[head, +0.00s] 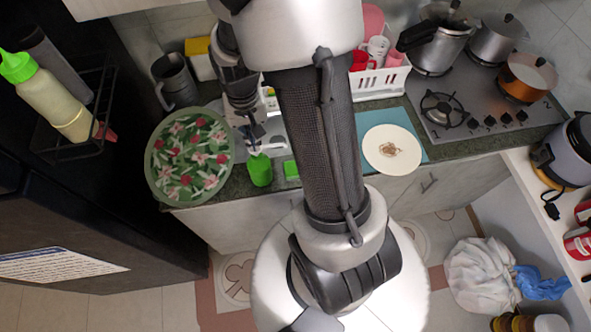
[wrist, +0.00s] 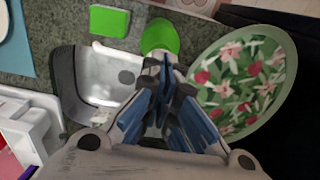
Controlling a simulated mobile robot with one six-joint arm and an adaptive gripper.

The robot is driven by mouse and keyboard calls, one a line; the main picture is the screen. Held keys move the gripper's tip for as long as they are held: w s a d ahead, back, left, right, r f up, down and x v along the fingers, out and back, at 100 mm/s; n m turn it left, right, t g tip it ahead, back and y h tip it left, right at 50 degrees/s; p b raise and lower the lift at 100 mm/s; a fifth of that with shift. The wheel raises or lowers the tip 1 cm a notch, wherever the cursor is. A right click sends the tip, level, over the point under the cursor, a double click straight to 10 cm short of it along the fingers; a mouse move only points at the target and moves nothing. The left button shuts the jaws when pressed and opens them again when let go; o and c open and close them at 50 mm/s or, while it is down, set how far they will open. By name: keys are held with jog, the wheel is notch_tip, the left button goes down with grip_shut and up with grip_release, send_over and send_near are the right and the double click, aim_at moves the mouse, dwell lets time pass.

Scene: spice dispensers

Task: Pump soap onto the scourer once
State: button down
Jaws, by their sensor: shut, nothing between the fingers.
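The green soap dispenser (head: 260,172) stands on the front edge of the counter in the head view; it also shows in the wrist view (wrist: 159,36). The green scourer (head: 291,171) lies on the counter just right of it, and in the wrist view (wrist: 109,21) it is left of the dispenser. My gripper (head: 257,149) is shut and empty, with its fingertips at the top of the dispenser. In the wrist view the fingertips (wrist: 164,63) overlap the dispenser's near side. The pump top is hidden, so I cannot tell whether they touch.
A floral plate (head: 190,155) is close left of the dispenser. The sink (wrist: 112,75) lies beside my gripper. A white dish rack (head: 380,82) with cups stands behind my arm. A cream plate (head: 392,150) on a blue mat (head: 372,119) is to the right.

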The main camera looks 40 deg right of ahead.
jog(key=shift+f+b, duration=1.2)
jog(key=shift+f, duration=0.45)
jog(key=shift+r, duration=0.1)
jog(key=shift+r+p, duration=1.65)
jog(key=shift+r, duration=0.35)
jog(key=shift+r, duration=0.1)
notch_tip(320, 180, up, 6)
jog(key=p, duration=0.4)
jog(key=shift+p, duration=0.35)
